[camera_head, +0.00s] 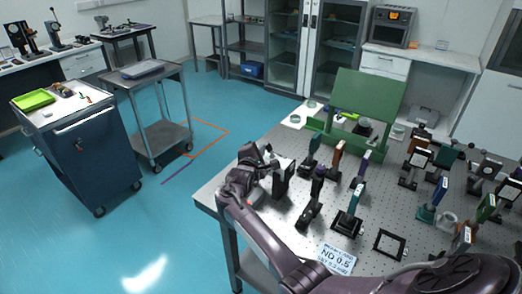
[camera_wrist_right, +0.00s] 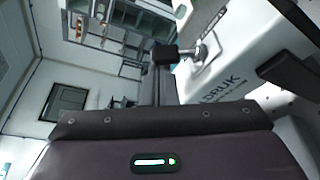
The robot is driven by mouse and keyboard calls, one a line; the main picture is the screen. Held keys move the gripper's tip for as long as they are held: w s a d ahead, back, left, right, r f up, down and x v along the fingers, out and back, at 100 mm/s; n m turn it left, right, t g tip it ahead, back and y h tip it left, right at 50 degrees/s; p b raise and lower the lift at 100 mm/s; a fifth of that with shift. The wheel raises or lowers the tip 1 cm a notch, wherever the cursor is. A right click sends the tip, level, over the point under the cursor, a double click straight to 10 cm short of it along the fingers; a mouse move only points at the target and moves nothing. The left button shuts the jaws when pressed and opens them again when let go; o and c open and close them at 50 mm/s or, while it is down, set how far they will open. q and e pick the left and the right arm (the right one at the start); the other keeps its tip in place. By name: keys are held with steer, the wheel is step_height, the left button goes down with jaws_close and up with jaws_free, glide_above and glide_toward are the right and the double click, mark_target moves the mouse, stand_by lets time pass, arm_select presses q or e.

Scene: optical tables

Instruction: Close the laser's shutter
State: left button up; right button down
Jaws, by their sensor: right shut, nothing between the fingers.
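The laser, a white housing with dark lettering (camera_wrist_right: 228,85), fills the right side of the right wrist view. A shiny metal piece (camera_wrist_right: 201,52), perhaps the shutter lever, sticks out from the housing. My right gripper (camera_head: 269,153) is shut and empty beside the laser. Its dark fingertips (camera_wrist_right: 165,54) are right by the metal piece; I cannot tell whether they touch. The shutter's state is not clear. My left gripper is out of view.
The perforated optical table (camera_head: 390,222) holds several mounted optics (camera_head: 350,212) close to the right of the laser. A green panel (camera_head: 367,97) stands at its back. A dark blue cart (camera_head: 85,158) and a grey trolley (camera_head: 165,138) stand left, with open floor between.

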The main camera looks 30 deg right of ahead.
steer(key=shift+s+d+r+m+t, duration=0.15)
steer(key=shift+m+t, duration=0.15)
steer(key=shift+m, duration=0.3)
stand_by(0.3)
steer(key=shift+s+r+m, duration=0.1)
steer(key=shift+s+m, duration=0.05)
steer(key=shift+m, duration=0.25)
steer(key=shift+s+d+r+m+t+h, duration=0.1)
steer(key=shift+s+m+t+h, duration=0.25)
steer(key=shift+m, duration=0.45)
steer(key=shift+s+m+t+b, duration=0.1)
steer(key=shift+m+t+b, duration=0.25)
steer(key=shift+m+b, duration=0.35)
steer(key=m, duration=0.1)
steer(key=m+b, duration=0.1)
steer(key=h, duration=0.1)
steer(key=shift+s+d+r+m+b, duration=0.1)
steer(key=shift+s+d+m+b, duration=0.2)
steer(key=shift+s+m, duration=0.1)
steer(key=shift+a+r+p, duration=0.1)
steer(key=shift+r+p, duration=0.1)
steer(key=shift+p, duration=0.1)
